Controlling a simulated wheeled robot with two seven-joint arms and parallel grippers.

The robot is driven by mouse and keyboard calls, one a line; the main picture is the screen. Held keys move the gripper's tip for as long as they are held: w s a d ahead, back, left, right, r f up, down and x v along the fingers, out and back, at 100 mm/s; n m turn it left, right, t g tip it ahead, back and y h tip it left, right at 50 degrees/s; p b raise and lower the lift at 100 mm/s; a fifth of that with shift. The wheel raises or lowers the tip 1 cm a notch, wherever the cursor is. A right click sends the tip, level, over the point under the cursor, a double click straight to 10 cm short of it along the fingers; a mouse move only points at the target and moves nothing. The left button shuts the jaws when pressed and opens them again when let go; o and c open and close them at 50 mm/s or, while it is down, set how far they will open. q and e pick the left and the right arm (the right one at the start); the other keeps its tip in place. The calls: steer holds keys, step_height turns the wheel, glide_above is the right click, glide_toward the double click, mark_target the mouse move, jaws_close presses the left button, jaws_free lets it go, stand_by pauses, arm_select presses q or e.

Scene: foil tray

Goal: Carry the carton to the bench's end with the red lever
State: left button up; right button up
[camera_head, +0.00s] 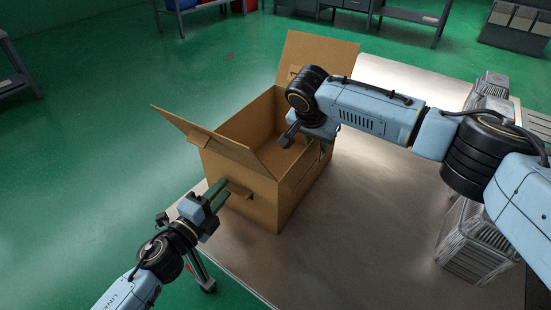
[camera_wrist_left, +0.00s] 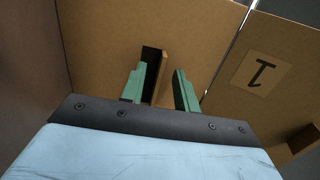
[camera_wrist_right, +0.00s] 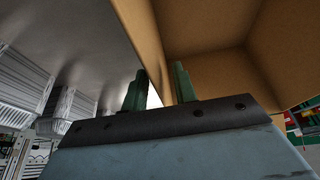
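The open brown carton (camera_head: 279,205) stands upright on the bench (camera_head: 390,225), flaps spread. My left gripper (camera_head: 222,190) is at its near left face. In the left wrist view, the left fingers (camera_wrist_left: 163,90) are apart on either side of a cardboard tab (camera_wrist_left: 158,75) beside a dark slot, with a gap to the right finger. My right gripper (camera_wrist_right: 158,90) straddles the carton's right wall (camera_wrist_right: 157,45), one finger inside and one outside, with a gap on the outer side. In the head view, my right arm hides part of that wall. I cannot make out the red lever for certain.
A small red piece (camera_head: 189,267) shows at the bench's left edge, mostly hidden by my left wrist. Stacked foil trays (camera_head: 474,243) stand at the bench's right, with more (camera_head: 490,88) behind. The bench top between carton and trays is clear. Shelving stands far back.

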arm_select(q)
steer(key=shift+w+d, duration=0.2)
steer(key=shift+w, duration=0.2)
arm_select(e)
steer(key=shift+w+d+f, duration=0.1)
steer(key=shift+w+f, duration=0.05)
steer(key=shift+f, duration=0.25)
arm_select(q)
jaws_close()
arm_select(e)
jaws_close()
